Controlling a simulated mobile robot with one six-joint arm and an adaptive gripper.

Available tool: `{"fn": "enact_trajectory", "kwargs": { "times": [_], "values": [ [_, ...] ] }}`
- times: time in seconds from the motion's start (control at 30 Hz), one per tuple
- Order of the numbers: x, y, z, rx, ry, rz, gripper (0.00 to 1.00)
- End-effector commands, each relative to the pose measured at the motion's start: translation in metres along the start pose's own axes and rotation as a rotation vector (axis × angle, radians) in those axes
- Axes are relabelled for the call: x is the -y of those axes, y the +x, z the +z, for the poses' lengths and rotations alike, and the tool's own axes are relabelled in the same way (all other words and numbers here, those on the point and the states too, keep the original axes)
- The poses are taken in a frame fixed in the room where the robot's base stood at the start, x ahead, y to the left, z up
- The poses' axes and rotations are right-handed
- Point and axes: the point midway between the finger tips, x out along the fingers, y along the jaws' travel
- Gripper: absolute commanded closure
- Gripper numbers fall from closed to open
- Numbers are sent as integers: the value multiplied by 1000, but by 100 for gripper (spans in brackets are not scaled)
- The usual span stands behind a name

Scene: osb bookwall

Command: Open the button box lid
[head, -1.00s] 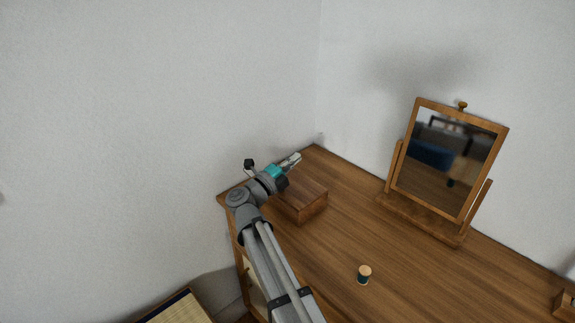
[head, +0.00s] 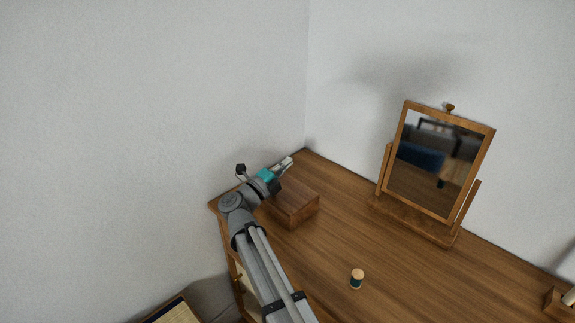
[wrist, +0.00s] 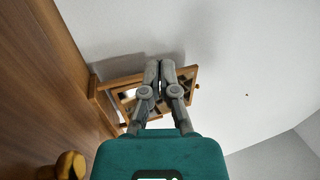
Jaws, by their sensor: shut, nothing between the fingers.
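The button box (head: 296,208) is a brown wooden box on the far left corner of the desk. Its lid appears down, though my arm hides part of its left and back side. My gripper (head: 287,162) is just above the far side of the box in the head view. I cannot tell whether it touches the lid. In the wrist view my gripper (wrist: 160,64) has its two grey fingers together with nothing between them. The box cannot be made out in the wrist view.
A wooden-framed mirror (head: 437,162) stands on the desk (head: 335,241) to the right; its frame (wrist: 106,85) shows behind the fingers in the wrist view. A small spool (head: 357,278) stands near the front. White walls close off the left and back.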

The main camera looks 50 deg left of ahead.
Motion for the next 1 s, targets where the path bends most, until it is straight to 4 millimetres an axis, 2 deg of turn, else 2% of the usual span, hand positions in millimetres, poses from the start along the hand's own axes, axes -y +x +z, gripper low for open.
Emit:
{"fn": "enact_trajectory", "kwargs": {
  "times": [0.6, 0.77, 0.93, 1.0],
  "values": [
    [0, -1, 0, 1, 0, 0, 100],
    [3, 0, 2, 10, -3, -4, 70],
    [18, 5, 10, 74, -23, -29, 39],
    [28, 8, 16, 123, -40, -48, 39]
  ]
}}
